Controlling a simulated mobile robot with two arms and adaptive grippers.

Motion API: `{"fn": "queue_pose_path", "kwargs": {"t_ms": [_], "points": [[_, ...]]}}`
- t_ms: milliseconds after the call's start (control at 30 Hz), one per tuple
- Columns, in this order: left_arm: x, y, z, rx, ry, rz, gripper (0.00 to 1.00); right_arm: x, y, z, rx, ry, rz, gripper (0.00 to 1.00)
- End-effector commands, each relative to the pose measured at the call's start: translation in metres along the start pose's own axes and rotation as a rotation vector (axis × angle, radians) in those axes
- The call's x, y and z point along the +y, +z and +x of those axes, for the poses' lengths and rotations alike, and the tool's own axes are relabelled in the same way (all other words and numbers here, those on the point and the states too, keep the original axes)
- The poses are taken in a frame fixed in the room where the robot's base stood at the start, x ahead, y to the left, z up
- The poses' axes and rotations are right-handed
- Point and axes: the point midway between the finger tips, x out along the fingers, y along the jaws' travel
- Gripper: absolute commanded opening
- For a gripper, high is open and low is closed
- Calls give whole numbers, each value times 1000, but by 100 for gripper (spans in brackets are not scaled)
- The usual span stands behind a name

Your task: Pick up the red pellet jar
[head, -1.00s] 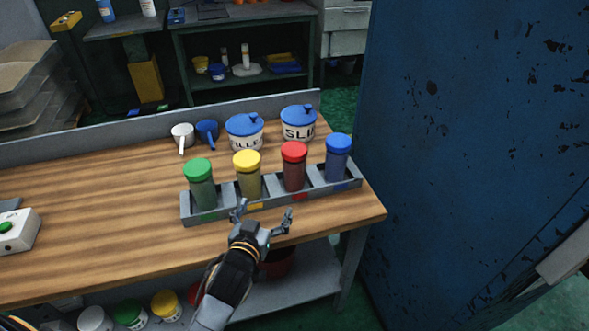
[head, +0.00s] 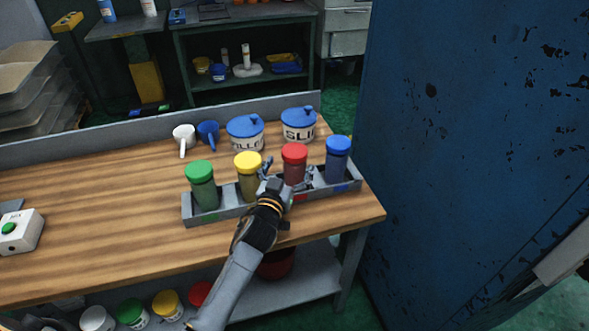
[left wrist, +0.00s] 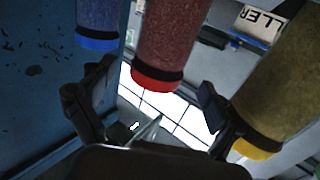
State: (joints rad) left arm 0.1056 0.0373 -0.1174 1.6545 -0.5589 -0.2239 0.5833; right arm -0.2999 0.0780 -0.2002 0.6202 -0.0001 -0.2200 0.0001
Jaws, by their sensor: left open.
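The red pellet jar (head: 294,163) stands upright in a grey divided tray (head: 232,213) on the wooden bench, between the yellow and blue jars. My left gripper (head: 284,176) is open at the front of the red jar, its fingers hiding the jar's lower part. In the left wrist view the picture is upside down: the red jar (left wrist: 165,45) hangs between the two spread fingers of the left gripper (left wrist: 150,110). I cannot tell whether a finger touches it. My right gripper is not in view.
The yellow jar (head: 248,177) and blue jar (head: 337,160) stand close on either side, with the green jar (head: 202,185) at the tray's left end. Two blue-lidded tubs (head: 245,132) and scoops stand behind. A tall blue cabinet (head: 470,150) is at right.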

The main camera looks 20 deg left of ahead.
Motion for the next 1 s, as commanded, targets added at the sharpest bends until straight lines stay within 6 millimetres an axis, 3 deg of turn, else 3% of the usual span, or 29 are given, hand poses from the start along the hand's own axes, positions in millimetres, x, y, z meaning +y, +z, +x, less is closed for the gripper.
{"fn": "queue_pose_path", "kwargs": {"t_ms": [300, 633, 900, 1000], "points": [[1, 1, 40, 1, 0, -1, 91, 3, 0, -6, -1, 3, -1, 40], [1, 2, 45, 1, 0, -1, 89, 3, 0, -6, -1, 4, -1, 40], [1, 2, 44, 1, 0, -1, 34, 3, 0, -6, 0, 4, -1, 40], [1, 0, 45, 4, 1, -1, 19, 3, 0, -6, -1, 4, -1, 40]]}}
